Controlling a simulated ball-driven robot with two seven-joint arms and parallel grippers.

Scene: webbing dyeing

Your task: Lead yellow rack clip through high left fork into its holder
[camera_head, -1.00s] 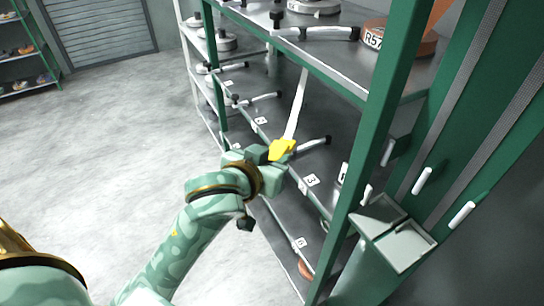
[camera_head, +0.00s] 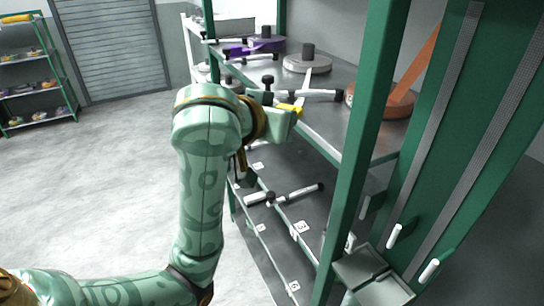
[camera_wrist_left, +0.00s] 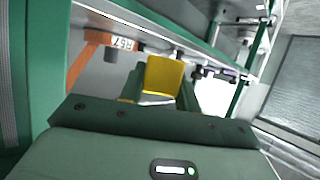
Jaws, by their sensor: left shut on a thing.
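My left gripper (camera_head: 284,118) is shut on the yellow rack clip (camera_head: 291,108), at the height of the upper shelf's front edge. In the left wrist view the clip (camera_wrist_left: 163,76) sits upright between the fingers. A short white webbing strip (camera_head: 306,78) runs from near the clip towards a grey reel (camera_head: 306,64) on that shelf. A pale fork with dark ends (camera_head: 318,94) sticks out just beside the clip; I cannot tell whether the webbing is in it. Another fork (camera_head: 252,57) is further left. I cannot identify the clip's holder. My right gripper is out of view.
A green upright post (camera_head: 362,130) stands right of the gripper. An orange reel (camera_head: 382,104) lies behind it. A lower shelf has another fork (camera_head: 297,193). White pegs (camera_head: 395,236) and a grey-green tray (camera_head: 362,267) are at right. Open floor (camera_head: 110,170) is at left.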

